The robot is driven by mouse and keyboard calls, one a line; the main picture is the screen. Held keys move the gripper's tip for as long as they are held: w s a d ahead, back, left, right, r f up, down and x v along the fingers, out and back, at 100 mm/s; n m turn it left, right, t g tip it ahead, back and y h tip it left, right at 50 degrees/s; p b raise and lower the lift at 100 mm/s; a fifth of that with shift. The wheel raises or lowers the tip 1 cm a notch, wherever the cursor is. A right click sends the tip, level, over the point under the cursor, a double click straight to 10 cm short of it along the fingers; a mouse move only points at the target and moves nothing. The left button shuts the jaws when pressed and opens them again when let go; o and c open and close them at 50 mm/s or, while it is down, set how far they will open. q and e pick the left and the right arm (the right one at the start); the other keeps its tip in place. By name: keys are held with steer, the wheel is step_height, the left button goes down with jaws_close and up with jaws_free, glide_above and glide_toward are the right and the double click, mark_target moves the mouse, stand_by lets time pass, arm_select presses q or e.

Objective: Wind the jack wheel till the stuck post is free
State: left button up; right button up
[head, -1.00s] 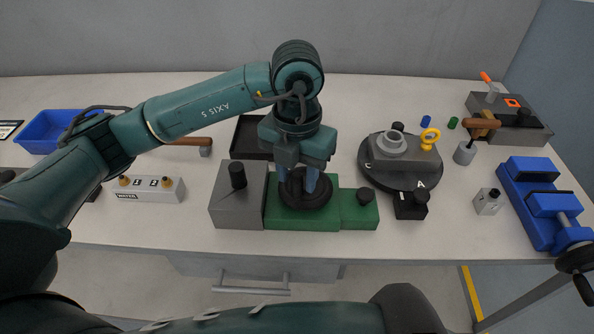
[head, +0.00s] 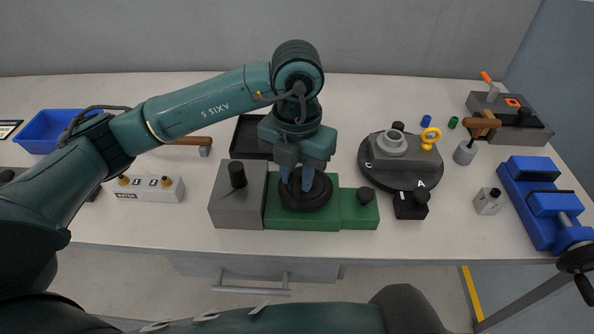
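The jack wheel is the black round wheel (head: 305,201) on top of the green block (head: 285,222). My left gripper (head: 298,185) points straight down onto the wheel. Its two blue fingers stand apart, with their tips at the wheel's middle. Whether they press on the hub is hidden. A grey block (head: 225,211) with a black upright post (head: 237,175) stands against the left side of the green block. I cannot tell which post is stuck. My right gripper is out of view.
A dark round turntable (head: 375,180) with a grey fixture stands to the right. A blue vise (head: 540,205) is at the far right. A white box with brass terminals (head: 150,190) is at left, a black tray (head: 247,138) behind. The bench front is clear.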

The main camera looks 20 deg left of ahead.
arm_select(q)
steer(key=shift+o, duration=1.7)
steer(key=shift+r+p, duration=1.7)
steer(key=shift+r, duration=1.35)
